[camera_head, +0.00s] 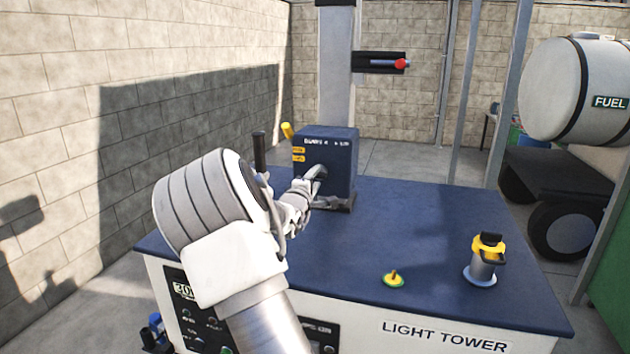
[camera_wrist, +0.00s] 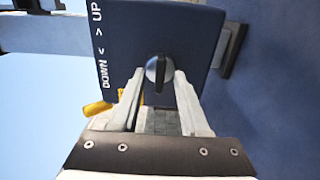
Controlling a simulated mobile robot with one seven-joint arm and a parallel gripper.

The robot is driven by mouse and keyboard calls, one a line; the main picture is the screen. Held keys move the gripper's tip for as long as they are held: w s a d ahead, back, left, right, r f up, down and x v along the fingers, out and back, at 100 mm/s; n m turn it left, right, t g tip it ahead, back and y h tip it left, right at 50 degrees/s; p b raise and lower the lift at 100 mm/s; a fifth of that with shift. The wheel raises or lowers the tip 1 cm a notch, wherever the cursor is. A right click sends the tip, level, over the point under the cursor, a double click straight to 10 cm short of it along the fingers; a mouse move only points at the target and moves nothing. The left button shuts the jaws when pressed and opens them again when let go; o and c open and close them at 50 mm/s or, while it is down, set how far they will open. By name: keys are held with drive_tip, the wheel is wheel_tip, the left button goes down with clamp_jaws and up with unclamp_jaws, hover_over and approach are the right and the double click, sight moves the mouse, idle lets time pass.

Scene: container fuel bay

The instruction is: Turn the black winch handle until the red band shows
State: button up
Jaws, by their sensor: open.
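The dark blue winch box (camera_head: 340,148), marked DOWN and UP, stands on the blue deck at the mast's foot. A round black piece with a raised bar sits on its face (camera_wrist: 158,75). My gripper (camera_head: 318,172) is at the box's face. In the wrist view my open fingers (camera_wrist: 156,84) reach to either side of that black piece; contact cannot be told. An upright black grip (camera_head: 259,150) shows left of the box, its lower end hidden by my arm. I cannot tell which black part is the winch handle. No red band is visible on the box.
A yellow-ended part (camera_head: 287,131) sticks out beside the box. The mast (camera_head: 337,70) carries a black bracket with a red-tipped rod (camera_head: 401,64). The deck between is clear.

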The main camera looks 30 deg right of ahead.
clamp_jaws()
idle(0.3)
drive_tip(key=shift+m, duration=0.3)
